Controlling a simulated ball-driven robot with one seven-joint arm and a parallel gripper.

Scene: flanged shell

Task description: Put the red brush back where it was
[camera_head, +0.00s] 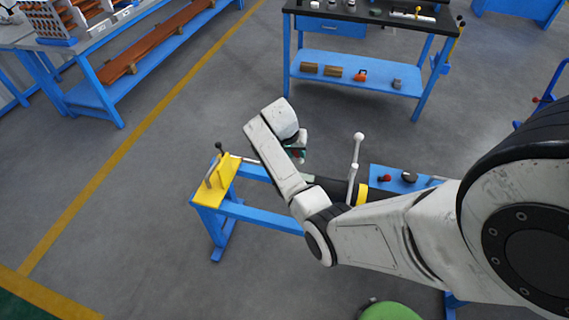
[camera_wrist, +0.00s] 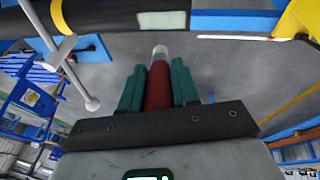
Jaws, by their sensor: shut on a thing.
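The red brush (camera_wrist: 158,88) stands out between the two teal fingers of my gripper (camera_wrist: 157,68) in the wrist view. It has a pale tip pointing away from my palm. My gripper is shut on it. In the head view my gripper (camera_head: 297,152) is beside the blue stand, near its yellow left end block (camera_head: 217,180). The brush is mostly hidden there by my wrist. The place where the brush was before cannot be told from these frames.
A dark shell with a yellow band (camera_head: 361,193) lies along the stand, partly behind my arm. A pale upright rod (camera_head: 357,152) rises near it. A blue plate (camera_head: 395,173) holds small red and dark parts. A blue workbench (camera_head: 355,72) stands behind. Grey floor lies open left.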

